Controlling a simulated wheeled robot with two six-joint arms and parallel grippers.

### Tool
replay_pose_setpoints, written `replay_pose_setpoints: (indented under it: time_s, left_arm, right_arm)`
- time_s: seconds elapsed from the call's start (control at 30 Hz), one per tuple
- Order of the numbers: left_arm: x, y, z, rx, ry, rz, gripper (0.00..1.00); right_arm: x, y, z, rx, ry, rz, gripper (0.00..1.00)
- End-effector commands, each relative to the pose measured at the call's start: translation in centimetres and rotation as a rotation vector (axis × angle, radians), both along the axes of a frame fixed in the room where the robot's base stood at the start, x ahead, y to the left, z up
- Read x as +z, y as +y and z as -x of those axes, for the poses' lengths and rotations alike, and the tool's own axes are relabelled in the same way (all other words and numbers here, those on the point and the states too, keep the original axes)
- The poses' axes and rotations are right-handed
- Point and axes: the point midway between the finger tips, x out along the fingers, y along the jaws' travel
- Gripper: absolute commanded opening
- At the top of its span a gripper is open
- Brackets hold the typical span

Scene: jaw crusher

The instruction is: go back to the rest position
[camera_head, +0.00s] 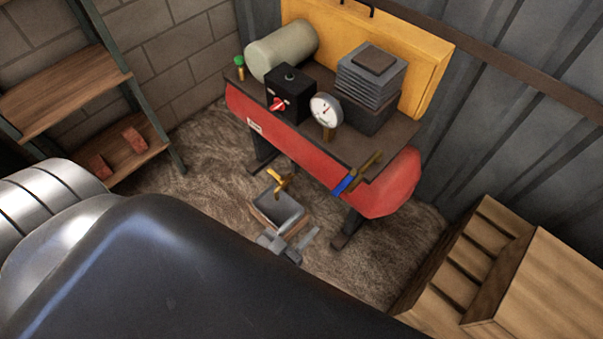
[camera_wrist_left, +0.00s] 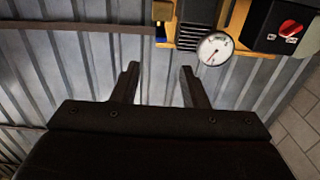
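The compressor (camera_head: 300,138) has a red tank, a dark top plate, a black switch box (camera_head: 290,92) with a red knob and a round white gauge (camera_head: 326,109). The gauge also shows in the left wrist view (camera_wrist_left: 215,49), beyond the fingers. My right gripper is in neither view.
A blue-handled valve (camera_head: 344,183) sits at the tank's front. Wooden shelves (camera_head: 62,93) stand left, a wooden crate (camera_head: 545,285) at lower right. Corrugated wall behind.

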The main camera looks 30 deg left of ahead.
Motion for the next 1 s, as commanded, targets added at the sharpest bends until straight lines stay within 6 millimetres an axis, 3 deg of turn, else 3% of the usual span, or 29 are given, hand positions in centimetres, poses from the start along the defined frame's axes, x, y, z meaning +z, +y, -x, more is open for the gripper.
replay_pose_setpoints:
  time_s: [0.4,0.53,0.67,0.77,0.9,1.0]
  left_arm:
    - [-0.1,0.0,0.0,0.001,0.004,-0.001,0.4]
    - [-2.6,0.8,0.3,0.03,0.073,-0.008,0.4]
    - [-9.3,3.0,1.8,0.106,0.278,-0.034,0.4]
    - [-16.0,5.5,4.7,0.173,0.504,-0.072,0.4]
    - [-24.0,9.0,10.7,0.241,0.836,-0.133,0.4]
    - [-28.1,11.2,15.9,0.271,1.064,-0.17,0.4]
  right_arm:
    - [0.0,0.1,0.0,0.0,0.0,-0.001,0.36]
    - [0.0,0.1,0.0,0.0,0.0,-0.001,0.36]
    - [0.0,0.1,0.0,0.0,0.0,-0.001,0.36]
    - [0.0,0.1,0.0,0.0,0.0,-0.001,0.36]
    - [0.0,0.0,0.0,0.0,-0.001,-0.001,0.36]
    - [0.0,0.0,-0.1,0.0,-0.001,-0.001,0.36]
